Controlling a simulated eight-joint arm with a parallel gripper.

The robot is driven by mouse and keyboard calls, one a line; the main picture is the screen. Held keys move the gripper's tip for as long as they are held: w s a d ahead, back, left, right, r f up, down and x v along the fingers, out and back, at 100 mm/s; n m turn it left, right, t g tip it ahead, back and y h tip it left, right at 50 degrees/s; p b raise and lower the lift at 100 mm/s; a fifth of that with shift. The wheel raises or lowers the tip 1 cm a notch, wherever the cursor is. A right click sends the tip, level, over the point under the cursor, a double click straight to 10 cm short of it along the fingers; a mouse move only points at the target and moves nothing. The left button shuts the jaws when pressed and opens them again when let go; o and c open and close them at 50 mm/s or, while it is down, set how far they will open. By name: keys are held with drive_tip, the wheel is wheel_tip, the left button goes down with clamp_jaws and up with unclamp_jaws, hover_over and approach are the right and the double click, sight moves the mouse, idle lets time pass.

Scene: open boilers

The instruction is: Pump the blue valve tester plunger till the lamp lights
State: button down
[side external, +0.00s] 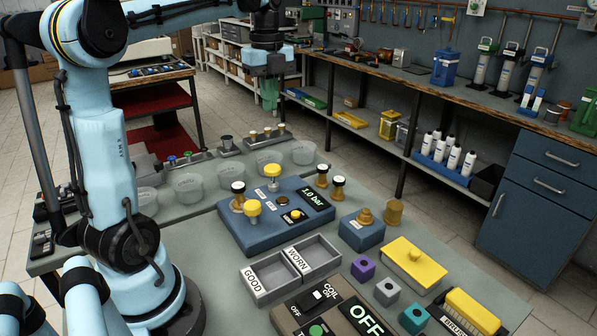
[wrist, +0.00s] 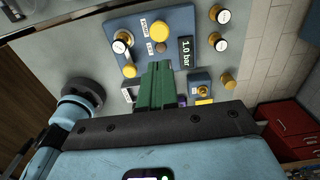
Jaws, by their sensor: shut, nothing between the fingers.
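The blue valve tester (side external: 236,227) is a low box on the grey bench, also in the wrist view (wrist: 185,22). Its display (side external: 315,197) reads 1.0 bar. A dark amber disc (side external: 283,201), perhaps the lamp, looks unlit. My gripper (side external: 269,103) has green fingers, shut and empty, raised above the bench and apart from the tester. In the wrist view the fingers (wrist: 156,82) cover part of the tester's near side.
Brass parts with black-and-white tops (side external: 338,187) stand around the tester. GOOD and WORN trays (side external: 290,266) sit in front. A blue block with a brass piece (side external: 362,232) and a yellow-lidded box (side external: 412,265) are to the right. Clear cups (side external: 187,186) line the far left.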

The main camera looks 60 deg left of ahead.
sight(273, 166)
drive_tip(key=shift+f, duration=0.1)
wheel_tip(273, 166, down, 14)
drive_tip(key=shift+r, duration=0.1)
idle(0.7)
drive_tip(key=shift+f, duration=1.45)
wheel_tip(273, 166, up, 14)
drive_tip(key=shift+r, duration=0.15)
idle(0.8)
